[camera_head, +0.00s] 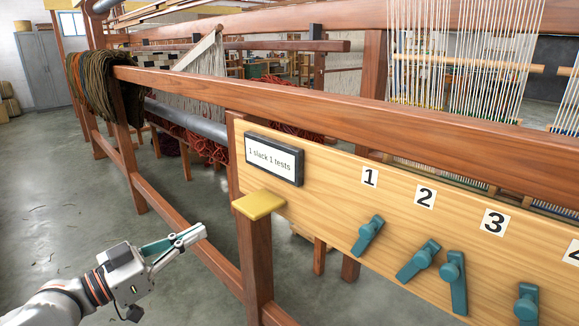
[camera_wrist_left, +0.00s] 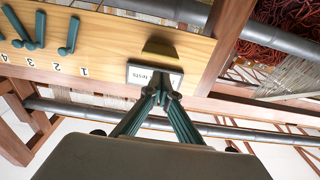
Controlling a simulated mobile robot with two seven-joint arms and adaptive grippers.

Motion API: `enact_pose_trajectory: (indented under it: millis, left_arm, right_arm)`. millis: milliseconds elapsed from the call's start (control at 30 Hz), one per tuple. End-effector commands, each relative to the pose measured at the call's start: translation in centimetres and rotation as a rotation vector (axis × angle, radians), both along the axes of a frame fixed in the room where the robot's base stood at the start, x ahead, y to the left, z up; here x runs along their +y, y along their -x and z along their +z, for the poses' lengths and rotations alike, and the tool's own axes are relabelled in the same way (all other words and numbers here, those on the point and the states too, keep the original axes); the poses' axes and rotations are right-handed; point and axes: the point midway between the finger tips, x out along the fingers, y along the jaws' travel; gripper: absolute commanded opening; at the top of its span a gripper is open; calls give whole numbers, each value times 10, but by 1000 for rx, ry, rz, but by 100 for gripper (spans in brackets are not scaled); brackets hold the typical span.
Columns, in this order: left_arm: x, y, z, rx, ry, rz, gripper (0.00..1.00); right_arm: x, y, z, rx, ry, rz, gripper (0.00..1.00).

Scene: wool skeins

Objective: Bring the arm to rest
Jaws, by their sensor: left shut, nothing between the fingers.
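My left gripper (camera_head: 198,234) is in the lower left of the head view, low and to the left of the wooden board's post. Its fingers are together with nothing between them. In the left wrist view its teal fingers (camera_wrist_left: 161,93) meet in front of the small display, with open air around them. My right gripper is in neither view.
A wooden board (camera_head: 320,217) carries a display reading "1 slack 1 tests" (camera_head: 273,160), numbered labels and teal levers (camera_head: 368,235). Loom beams stand behind; dark skeins (camera_head: 92,88) hang left. Grey floor (camera_head: 60,180) is clear.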

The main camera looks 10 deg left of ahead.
Motion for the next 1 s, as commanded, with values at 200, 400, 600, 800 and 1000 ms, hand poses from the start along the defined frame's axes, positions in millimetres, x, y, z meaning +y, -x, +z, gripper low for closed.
enact_pose_trajectory:
  millis: [200, 400, 600, 800, 1000]
  left_arm:
    - [-8, 20, -87, 88, -49, 88, 0]
    - [-25, 77, -208, 250, -163, 208, 0]
    - [-46, 160, -306, 435, -296, 304, 0]
    - [-60, 220, -353, 551, -390, 348, 0]
    - [-63, 235, -364, 578, -417, 356, 0]
  right_arm:
    - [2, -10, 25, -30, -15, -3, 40]
    - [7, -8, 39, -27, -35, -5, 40]
    - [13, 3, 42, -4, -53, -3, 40]
    - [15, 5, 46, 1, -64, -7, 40]
    - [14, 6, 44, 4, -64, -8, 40]
